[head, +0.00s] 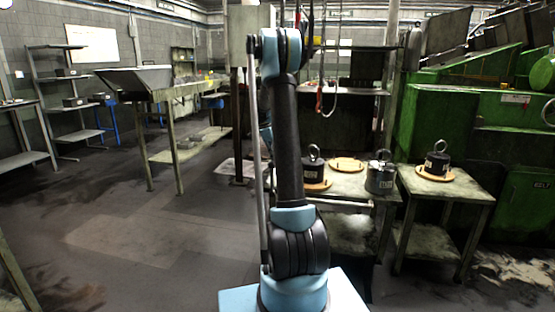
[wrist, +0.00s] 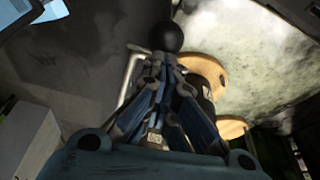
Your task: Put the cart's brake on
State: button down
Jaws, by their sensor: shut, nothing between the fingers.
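The cart (head: 345,183) is a worn table-like frame right of my arm in the head view. It carries wooden discs and weights, and a pale rail runs along its front. In the wrist view its mottled top (wrist: 275,50) fills the upper right. My gripper (wrist: 167,62) is shut and empty, its fingers together, pointing at a round black knob (wrist: 168,37). The knob appears right at the fingertips; I cannot tell whether they touch or whether it is the brake's. A pale bent bar (wrist: 130,75) lies left of the fingers. In the head view my arm hides the gripper.
A second stand (head: 450,183) with a weight is close on the right, before a green machine (head: 455,125). The floor at left is open.

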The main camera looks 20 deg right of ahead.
jog(key=shift+w+a+f, duration=0.15)
jog(key=shift+a, duration=0.25)
jog(key=shift+a, duration=0.1)
jog(key=w+a+r, duration=0.2)
jog(key=a+r, duration=0.3)
jog(key=r, duration=0.2)
jog(key=shift+w+a+r, duration=0.15)
jog(key=shift+w+r, duration=0.05)
jog(key=shift+w, duration=0.1)
